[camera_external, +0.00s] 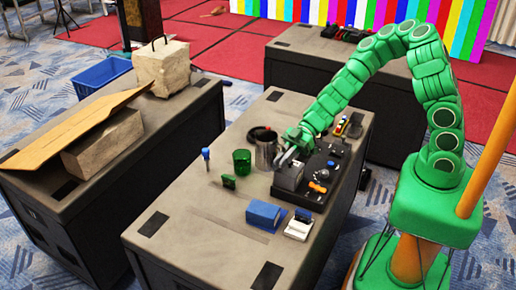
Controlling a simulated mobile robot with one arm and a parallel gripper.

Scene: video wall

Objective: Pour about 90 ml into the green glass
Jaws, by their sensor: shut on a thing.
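The green glass (242,162) stands upright on the near case table, left of my gripper. A grey metal jug (265,154) with a dark top is right beside the glass, a small gap between them. My gripper (283,157) reaches in from the right and is shut on the jug's right side. The jug looks upright. The fingers are small here, and the exact grip is partly hidden. What is inside the glass and the jug cannot be seen.
A black control panel (318,178) and a grey box (289,177) lie close right of the jug. A blue box (264,215), a white-topped item (299,229), a small green block (229,181) and a blue-topped item (206,157) stand nearby. The table's near left is clear.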

